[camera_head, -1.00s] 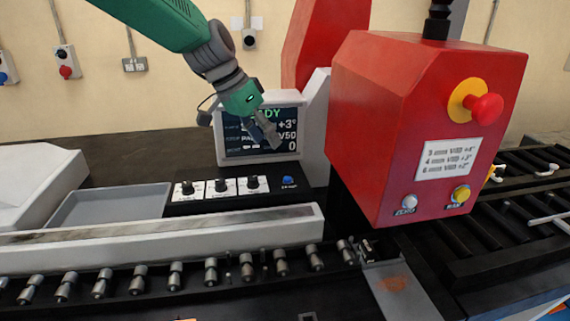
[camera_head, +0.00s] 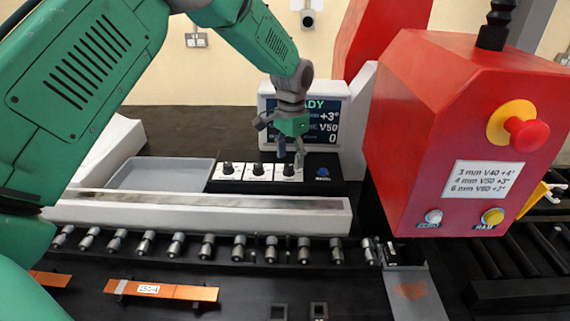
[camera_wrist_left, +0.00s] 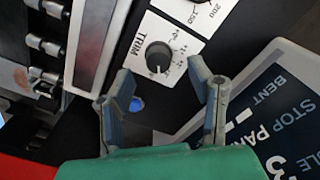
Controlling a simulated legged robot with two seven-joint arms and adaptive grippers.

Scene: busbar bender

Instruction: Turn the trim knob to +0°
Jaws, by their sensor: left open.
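The trim knob (camera_wrist_left: 159,57) is a dark round knob on a white plate marked TRIM, seen in the left wrist view. In the head view it is the rightmost of three knobs (camera_head: 289,170) on the black panel. My left gripper (camera_head: 289,163) is open, its fingers pointing down just above that knob. In the left wrist view the open fingers (camera_wrist_left: 168,88) stand apart with the knob beyond their tips, not visibly touched. The display (camera_head: 331,122) reads READY, +3°, V50 and 0, partly hidden by my gripper. My right gripper is not in view.
A blue button (camera_head: 323,171) sits right of the knobs. A red control box (camera_head: 430,150) with an emergency stop (camera_head: 527,134) stands at the right. A grey tray (camera_head: 160,174) lies left of the panel. Copper bars (camera_head: 162,290) lie in front of the roller row.

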